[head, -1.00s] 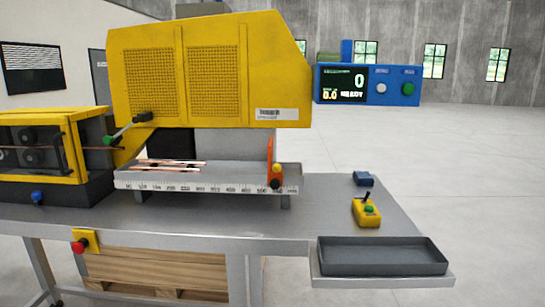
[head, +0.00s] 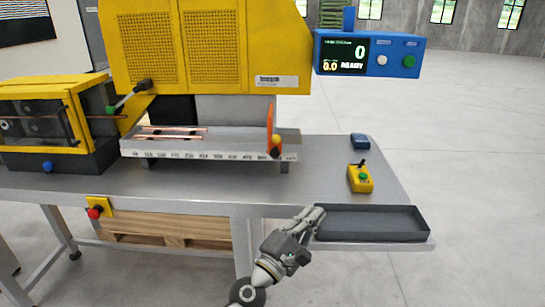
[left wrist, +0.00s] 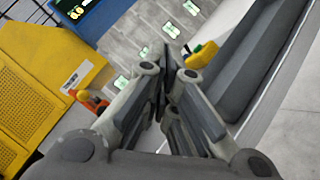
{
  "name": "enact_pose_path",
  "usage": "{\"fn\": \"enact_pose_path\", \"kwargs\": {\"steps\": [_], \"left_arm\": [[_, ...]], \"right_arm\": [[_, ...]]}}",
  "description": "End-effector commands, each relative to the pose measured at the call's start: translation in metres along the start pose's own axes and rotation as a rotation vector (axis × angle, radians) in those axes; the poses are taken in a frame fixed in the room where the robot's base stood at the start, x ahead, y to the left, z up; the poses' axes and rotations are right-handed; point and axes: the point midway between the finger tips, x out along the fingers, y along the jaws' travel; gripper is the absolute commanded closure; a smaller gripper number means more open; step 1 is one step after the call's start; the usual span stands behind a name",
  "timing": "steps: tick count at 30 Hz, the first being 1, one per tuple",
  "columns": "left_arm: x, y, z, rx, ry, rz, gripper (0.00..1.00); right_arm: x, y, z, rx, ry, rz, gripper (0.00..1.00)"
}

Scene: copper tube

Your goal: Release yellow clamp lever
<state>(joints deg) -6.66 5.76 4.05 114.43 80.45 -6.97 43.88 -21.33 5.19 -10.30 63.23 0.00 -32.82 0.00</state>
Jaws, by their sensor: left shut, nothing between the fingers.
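A yellow box with a short black lever and a green button (head: 360,179) stands on the right part of the bench. It also shows in the left wrist view (left wrist: 203,54), just right of the fingertips and partly hidden. An orange stop with a yellow knob (head: 276,141) stands at the right end of the measuring rail; it shows at the left in the left wrist view (left wrist: 91,101). My left gripper (head: 317,212) is shut and empty by the left end of the dark tray, apart from the yellow box. My right gripper is not in view.
The dark tray (head: 372,237) sits on the bench's front right shelf. A small blue block (head: 360,141) lies behind the yellow box. The yellow machine (head: 210,45) and a blue control panel (head: 367,53) rise behind. Bare bench top (head: 325,165) lies between rail and box.

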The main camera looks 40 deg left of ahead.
Motion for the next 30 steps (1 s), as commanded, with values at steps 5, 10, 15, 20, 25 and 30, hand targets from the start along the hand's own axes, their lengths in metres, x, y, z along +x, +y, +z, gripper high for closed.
{"fn": "enact_pose_path", "kwargs": {"steps": [5,10,15,20,25,30], "left_arm": [[0.015,0.040,-0.076,-0.408,0.225,0.235,1.00],[0.013,0.049,-0.127,-0.656,0.369,0.372,1.00],[0.010,0.049,-0.145,-0.750,0.426,0.423,1.00],[0.009,0.049,-0.146,-0.757,0.430,0.426,1.00],[0.010,0.049,-0.146,-0.754,0.429,0.425,1.00],[0.021,0.053,-0.152,-0.753,0.427,0.426,1.00]], "right_arm": [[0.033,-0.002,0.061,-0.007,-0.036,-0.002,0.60],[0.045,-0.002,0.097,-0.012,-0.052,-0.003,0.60],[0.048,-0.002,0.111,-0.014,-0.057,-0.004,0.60],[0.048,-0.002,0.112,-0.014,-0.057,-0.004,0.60],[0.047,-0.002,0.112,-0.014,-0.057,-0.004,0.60],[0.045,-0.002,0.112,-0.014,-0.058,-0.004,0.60]]}}
